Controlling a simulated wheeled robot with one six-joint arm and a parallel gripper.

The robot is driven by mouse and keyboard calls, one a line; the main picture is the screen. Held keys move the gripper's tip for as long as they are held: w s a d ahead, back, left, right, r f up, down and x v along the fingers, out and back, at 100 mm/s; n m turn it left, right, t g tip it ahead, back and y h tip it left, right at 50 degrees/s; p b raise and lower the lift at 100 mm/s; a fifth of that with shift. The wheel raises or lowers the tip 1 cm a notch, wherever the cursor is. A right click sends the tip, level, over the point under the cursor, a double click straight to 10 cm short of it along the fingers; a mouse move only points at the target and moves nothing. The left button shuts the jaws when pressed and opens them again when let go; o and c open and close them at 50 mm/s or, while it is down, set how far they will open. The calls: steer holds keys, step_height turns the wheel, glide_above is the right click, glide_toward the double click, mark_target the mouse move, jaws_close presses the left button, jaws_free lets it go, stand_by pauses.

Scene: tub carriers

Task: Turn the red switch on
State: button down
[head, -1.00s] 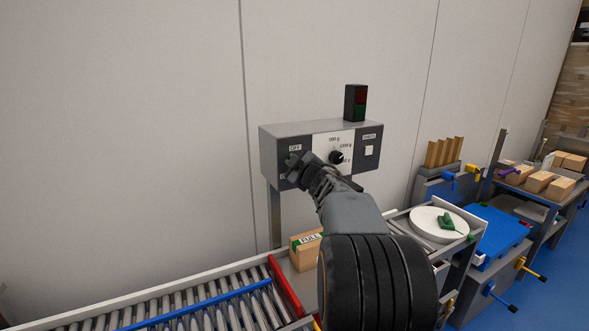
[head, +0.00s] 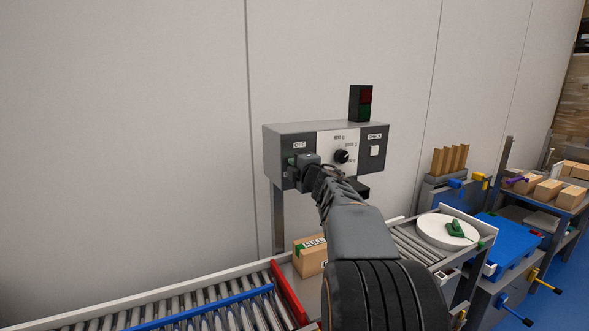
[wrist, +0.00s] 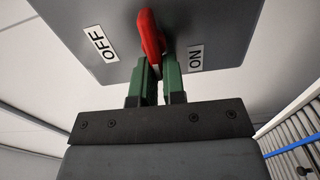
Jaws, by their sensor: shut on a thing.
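The red switch (wrist: 151,35) is a red lever on a dark grey panel, seen at the top of the wrist view. Its lower end lies between the two green jaws of my gripper (wrist: 155,68), which are shut on it. The OFF label (wrist: 99,43) is to the left of the lever and the ON label (wrist: 196,57) to the right. In the head view my gripper (head: 294,163) is at the left part of the control box (head: 273,150), just below its OFF label (head: 299,145). There it hides the switch and the ON label.
The box also carries a black dial (head: 342,156), a white button (head: 375,151) and an unlit red-green lamp (head: 361,103) on top. Below are a roller conveyor (head: 190,308), a carton marked FULL (head: 308,260) and a white round plate (head: 440,232).

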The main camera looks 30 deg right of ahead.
steer(key=shift+d+f, duration=0.15)
steer(key=shift+f, duration=0.1)
stand_by(0.3)
steer(key=c, duration=1.3)
jaws_free()
steer(key=shift+c, duration=0.2)
steer(key=shift+o, duration=0.7)
steer(key=shift+s+d, duration=0.1)
steer(key=shift+d, duration=0.05)
steer(key=shift+r, duration=0.15)
steer(key=s, duration=0.4)
steer(key=s+a, duration=0.1)
steer(key=s, duration=0.4)
steer(key=s+a, duration=0.1)
steer(key=s, duration=0.3)
steer(key=shift+s+a+b, duration=0.1)
steer(key=shift+s+b, duration=0.2)
steer(key=shift+b, duration=0.1)
